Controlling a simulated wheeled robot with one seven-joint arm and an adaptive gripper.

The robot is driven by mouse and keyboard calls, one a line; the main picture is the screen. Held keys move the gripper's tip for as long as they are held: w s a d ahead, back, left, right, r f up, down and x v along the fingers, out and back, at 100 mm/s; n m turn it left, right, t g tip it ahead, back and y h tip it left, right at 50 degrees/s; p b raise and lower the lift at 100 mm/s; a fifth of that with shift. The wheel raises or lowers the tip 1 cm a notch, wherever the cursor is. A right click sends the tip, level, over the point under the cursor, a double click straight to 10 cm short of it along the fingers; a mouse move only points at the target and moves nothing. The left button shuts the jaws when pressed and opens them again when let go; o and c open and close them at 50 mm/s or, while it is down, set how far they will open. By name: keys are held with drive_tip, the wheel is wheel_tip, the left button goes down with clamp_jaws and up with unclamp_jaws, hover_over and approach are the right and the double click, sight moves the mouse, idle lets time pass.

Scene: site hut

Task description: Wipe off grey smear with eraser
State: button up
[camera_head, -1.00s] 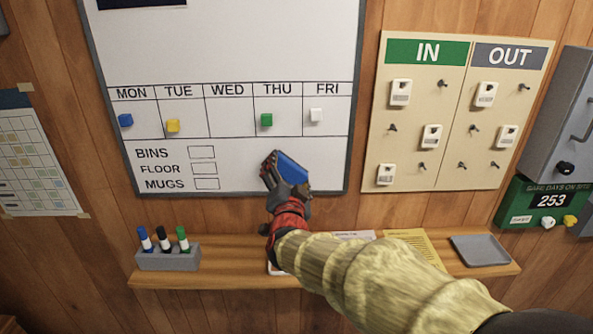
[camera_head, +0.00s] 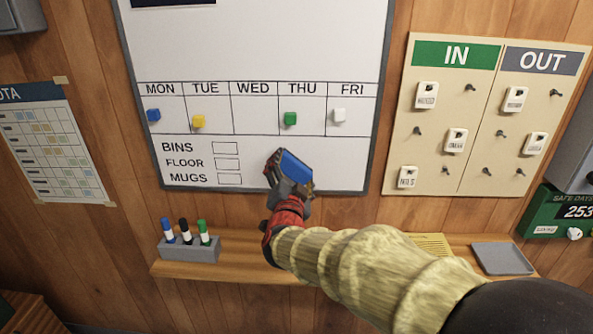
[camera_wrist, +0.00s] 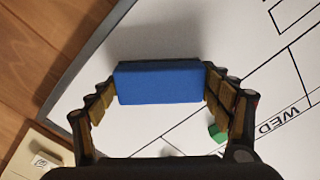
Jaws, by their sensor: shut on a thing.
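My gripper (camera_head: 291,172) is shut on a blue eraser (camera_head: 296,168) at the lower part of the whiteboard (camera_head: 330,165), below the THU column. In the wrist view, the eraser (camera_wrist: 158,82) sits between both fingers, its broad blue side toward the camera. It is close to the board; I cannot tell whether it touches. I cannot make out a grey smear; a soft grey shade beside the eraser in the wrist view may be shadow. The gripper and eraser hide part of the board.
A wooden shelf (camera_head: 235,262) runs below the board with a marker holder (camera_head: 190,248) and a grey tray (camera_head: 502,259). Coloured magnets, including a green one (camera_head: 290,118), sit in the weekday row. An IN/OUT tag board (camera_head: 440,130) hangs to the right.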

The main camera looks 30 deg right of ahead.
drive_tip(key=shift+p+v, duration=0.55)
drive_tip(key=shift+v, duration=2.4)
drive_tip(key=p+v, duration=0.1)
drive_tip(key=v, duration=0.2)
